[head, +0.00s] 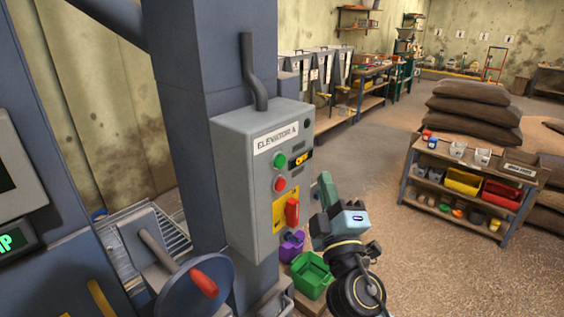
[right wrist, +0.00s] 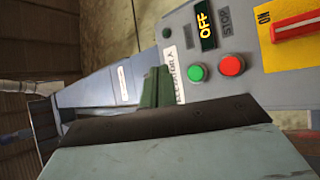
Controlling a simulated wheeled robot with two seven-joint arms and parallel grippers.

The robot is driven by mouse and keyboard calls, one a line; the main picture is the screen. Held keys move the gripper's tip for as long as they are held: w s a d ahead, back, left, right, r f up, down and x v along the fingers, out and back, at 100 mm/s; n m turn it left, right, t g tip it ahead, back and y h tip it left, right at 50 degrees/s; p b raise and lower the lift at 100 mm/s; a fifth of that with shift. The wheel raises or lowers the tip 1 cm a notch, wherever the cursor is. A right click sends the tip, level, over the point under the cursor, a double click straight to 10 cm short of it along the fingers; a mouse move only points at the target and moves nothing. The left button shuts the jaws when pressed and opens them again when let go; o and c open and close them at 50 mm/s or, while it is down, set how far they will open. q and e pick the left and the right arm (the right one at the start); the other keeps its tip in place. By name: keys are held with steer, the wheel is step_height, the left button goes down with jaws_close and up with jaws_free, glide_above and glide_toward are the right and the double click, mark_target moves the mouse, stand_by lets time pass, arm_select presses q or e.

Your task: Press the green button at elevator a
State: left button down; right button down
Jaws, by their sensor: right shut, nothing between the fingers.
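The grey control box (head: 235,190) labelled "ELEVATOR A" is mounted on a blue column in the head view. Its round green button (head: 280,160) sits above a red button (head: 280,184). In the right wrist view the green button (right wrist: 197,72) is in clear sight, left of the red button (right wrist: 231,64). My right gripper (head: 325,186) is shut and empty, to the right of the box and lower than the green button. In the right wrist view its fingers (right wrist: 156,86) cover part of the label, left of the green button. My left gripper is out of view.
An "OFF" display (head: 300,160) is right of the buttons, and a red lever (head: 292,212) on a yellow plate is below. Purple (head: 291,246) and green (head: 312,275) buckets stand under the box. A handwheel (head: 200,285) is at lower left; a shelf (head: 470,170) stands right.

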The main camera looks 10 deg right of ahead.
mark_target(285, 157)
steer(key=w+a+b, duration=0.1)
steer(key=w+a, duration=0.3)
steer(key=w, duration=0.2)
steer(key=shift+a, duration=0.35)
steer(key=shift+b, duration=0.35)
stand_by(1.4)
steer(key=shift+w+a, duration=0.25)
steer(key=shift+w, duration=0.05)
steer(key=shift+w+a+b, duration=0.3)
steer(key=shift+w+b, duration=0.1)
steer(key=shift+b, duration=0.15)
stand_by(0.7)
steer(key=shift+s+d, duration=0.55)
steer(key=shift+s, duration=0.15)
